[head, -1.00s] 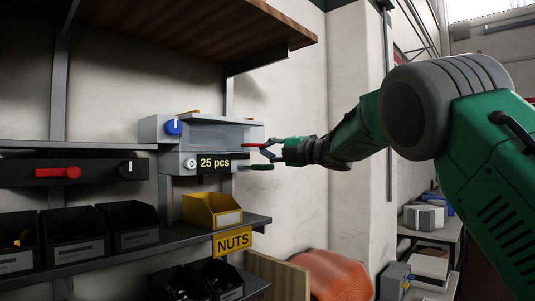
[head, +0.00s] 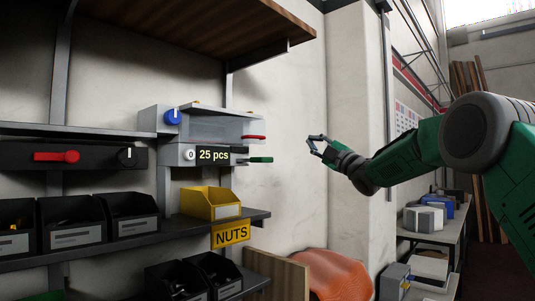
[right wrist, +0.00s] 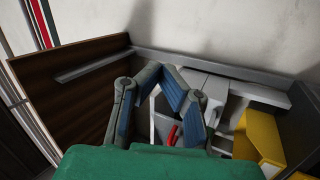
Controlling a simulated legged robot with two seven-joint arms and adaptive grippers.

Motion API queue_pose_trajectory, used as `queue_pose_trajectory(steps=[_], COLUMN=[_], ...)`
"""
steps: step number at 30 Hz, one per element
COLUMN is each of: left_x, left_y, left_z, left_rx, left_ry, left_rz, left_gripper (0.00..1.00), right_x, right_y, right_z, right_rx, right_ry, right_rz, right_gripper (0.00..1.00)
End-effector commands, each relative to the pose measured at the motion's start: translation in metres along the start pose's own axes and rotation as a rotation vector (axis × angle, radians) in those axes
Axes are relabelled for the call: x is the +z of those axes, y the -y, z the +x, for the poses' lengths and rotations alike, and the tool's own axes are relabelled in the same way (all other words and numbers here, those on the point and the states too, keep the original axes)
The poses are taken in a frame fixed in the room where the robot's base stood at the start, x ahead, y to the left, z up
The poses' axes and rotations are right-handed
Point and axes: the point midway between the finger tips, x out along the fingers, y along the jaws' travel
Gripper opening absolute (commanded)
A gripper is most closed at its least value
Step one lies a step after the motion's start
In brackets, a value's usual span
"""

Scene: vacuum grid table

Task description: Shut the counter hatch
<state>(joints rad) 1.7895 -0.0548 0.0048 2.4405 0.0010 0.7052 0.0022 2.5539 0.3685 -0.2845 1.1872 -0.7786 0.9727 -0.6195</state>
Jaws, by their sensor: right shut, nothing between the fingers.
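The counter is a grey box unit (head: 180,154) on the wall rack, with a "25 pcs" display (head: 213,155) and a blue knob (head: 172,117). A pale, see-through panel (head: 215,128) lies above the display; whether this hatch is fully shut I cannot tell. A red handle (head: 254,137) and a green handle (head: 261,160) stick out at its right side. My right gripper (head: 311,144) is shut and empty, in free air to the right of both handles and apart from them. In the right wrist view, the red handle (right wrist: 172,134) shows beyond the fingers. My left gripper is out of view.
A wooden shelf (head: 200,30) hangs above the counter. A yellow NUTS bin (head: 210,204) and black bins (head: 130,213) stand on the lower shelf. An orange rounded object (head: 335,275) is below my right gripper. The air between counter and gripper is clear.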

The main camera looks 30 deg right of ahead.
Motion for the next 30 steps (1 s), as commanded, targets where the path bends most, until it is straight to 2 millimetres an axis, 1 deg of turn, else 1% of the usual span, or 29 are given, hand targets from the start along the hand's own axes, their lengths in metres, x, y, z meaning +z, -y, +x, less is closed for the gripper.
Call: queue_pose_trajectory(steps=[1, 4, 5, 8, 9, 11, 12, 14, 15, 16, 18, 21, 23, 25, 30], left_x=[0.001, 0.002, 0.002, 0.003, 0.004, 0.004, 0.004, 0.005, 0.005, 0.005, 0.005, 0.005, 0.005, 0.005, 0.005], left_y=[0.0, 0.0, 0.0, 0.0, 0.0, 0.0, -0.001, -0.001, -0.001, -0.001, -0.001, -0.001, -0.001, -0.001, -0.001], left_z=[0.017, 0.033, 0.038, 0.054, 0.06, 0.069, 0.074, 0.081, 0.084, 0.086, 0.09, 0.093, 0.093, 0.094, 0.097], left_rx=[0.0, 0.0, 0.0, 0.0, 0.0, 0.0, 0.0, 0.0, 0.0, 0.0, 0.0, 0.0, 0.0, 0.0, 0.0], left_ry=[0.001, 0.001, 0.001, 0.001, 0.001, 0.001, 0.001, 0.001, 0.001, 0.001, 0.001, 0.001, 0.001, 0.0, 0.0], left_rz=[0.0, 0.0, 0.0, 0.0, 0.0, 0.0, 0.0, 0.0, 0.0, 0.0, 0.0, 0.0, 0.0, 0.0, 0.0], left_gripper=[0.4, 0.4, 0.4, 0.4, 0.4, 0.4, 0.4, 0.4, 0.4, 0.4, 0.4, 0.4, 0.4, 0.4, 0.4], right_x=[0.005, 0.006, 0.003, -0.02, -0.035, -0.063, -0.084, -0.117, -0.137, -0.151, -0.178, -0.201, -0.207, -0.208, -0.202], right_y=[-0.001, -0.001, 0.001, 0.013, 0.019, 0.026, 0.029, 0.032, 0.032, 0.032, 0.03, 0.027, 0.027, 0.028, 0.033], right_z=[-0.014, -0.033, -0.038, -0.054, -0.06, -0.069, -0.075, -0.085, -0.091, -0.096, -0.105, -0.114, -0.115, -0.111, -0.09], right_rx=[0.095, 0.229, 0.253, 0.283, 0.273, 0.238, 0.206, 0.15, 0.113, 0.085, 0.033, -0.016, -0.03, -0.034, -0.032], right_ry=[0.068, 0.209, 0.247, 0.357, 0.389, 0.42, 0.43, 0.431, 0.425, 0.419, 0.403, 0.384, 0.38, 0.38, 0.381], right_rz=[0.116, 0.343, 0.411, 0.649, 0.743, 0.873, 0.951, 1.048, 1.1, 1.133, 1.19, 1.233, 1.242, 1.245, 1.239], right_gripper=[0.0, 0.0, 0.0, 0.0, 0.0, 0.0, 0.0, 0.0, 0.0, 0.0, 0.0, 0.0, 0.0, 0.0, 0.0])
